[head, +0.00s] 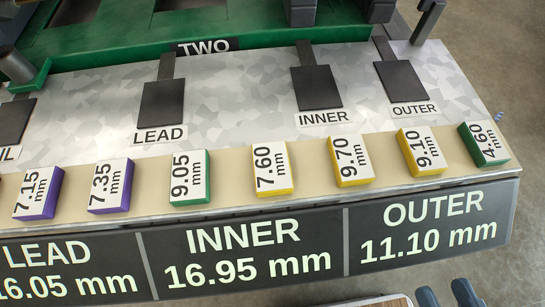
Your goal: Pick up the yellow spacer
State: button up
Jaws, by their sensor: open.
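Three yellow spacers with white number faces lie in the row on the beige strip in the head view: one marked 7.60 (272,169), one marked 9.70 (350,160) and one marked 9.10 (421,151). They lie apart from each other with their numbers turned sideways. My gripper (446,292) shows only as two dark fingertips at the bottom edge, right of centre. The fingers are apart with nothing visible between them. They appear below the sign panel in the picture, clear of all the spacers. The rest of my gripper is out of frame.
Purple spacers (109,185) and green spacers (189,177) (484,144) share the beige strip (232,175). Behind are dark pads labelled LEAD (162,104), INNER (317,88) and OUTER (402,81). A sign panel (240,257) with millimetre values runs along the front edge.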

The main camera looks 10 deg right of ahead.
aim_at(272, 175)
jog(key=u, duration=0.4)
jog(key=l+u, duration=0.25)
jog(key=u, duration=0.2)
jog(key=l+u, duration=0.25)
jog(key=u, duration=0.2)
jog(key=k+l+u, duration=0.15)
jog(key=u, duration=0.3)
jog(key=k+l, duration=0.15)
jog(key=l, duration=0.15)
